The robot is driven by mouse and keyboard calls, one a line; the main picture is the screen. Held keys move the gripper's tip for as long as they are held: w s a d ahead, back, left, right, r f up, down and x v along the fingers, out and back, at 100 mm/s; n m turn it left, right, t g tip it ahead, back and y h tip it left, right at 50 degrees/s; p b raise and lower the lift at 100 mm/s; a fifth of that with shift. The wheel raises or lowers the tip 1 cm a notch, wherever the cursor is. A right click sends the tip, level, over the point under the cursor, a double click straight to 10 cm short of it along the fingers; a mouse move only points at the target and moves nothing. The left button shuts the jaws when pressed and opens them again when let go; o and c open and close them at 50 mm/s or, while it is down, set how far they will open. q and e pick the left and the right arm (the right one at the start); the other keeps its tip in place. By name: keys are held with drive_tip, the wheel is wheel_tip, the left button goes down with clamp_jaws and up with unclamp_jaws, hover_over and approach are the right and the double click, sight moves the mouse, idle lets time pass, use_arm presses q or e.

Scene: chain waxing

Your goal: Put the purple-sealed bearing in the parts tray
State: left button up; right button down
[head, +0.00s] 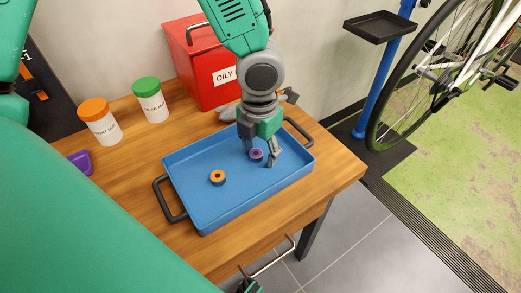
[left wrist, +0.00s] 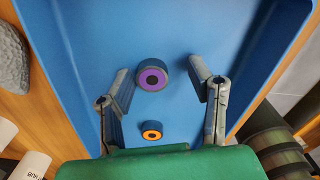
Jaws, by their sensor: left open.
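The purple-sealed bearing (head: 256,154) lies flat inside the blue parts tray (head: 203,210), on its floor toward the right. It also shows in the left wrist view (left wrist: 152,76), a dark ring with a purple face. My left gripper (head: 259,157) points down into the tray with its fingers spread. In the left wrist view, the bearing sits between the two fingertips (left wrist: 160,72), with a gap on each side. An orange-sealed bearing (head: 217,178) lies apart in the same tray. A small green and dark piece at the head view's bottom edge may be my right gripper.
Orange-lidded (head: 100,122) and green-lidded (head: 151,100) white jars stand left of the tray. A red oily-waste bin (head: 203,70) stands behind it. A purple object (head: 81,163) lies at the left. A bicycle wheel (head: 418,75) and blue stand (head: 377,85) are to the right.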

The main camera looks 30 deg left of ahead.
sight(258, 153)
use_arm(q)
wheel_tip(258, 153, up, 12)
drive_tip(key=p, duration=0.4)
drive_tip(key=shift+a+f+p, duration=0.15)
drive_tip(key=shift+f+p, duration=0.05)
drive_tip(key=shift+p, duration=0.1)
drive_tip(key=shift+a, duration=0.1)
drive_tip(key=shift+f, duration=0.1)
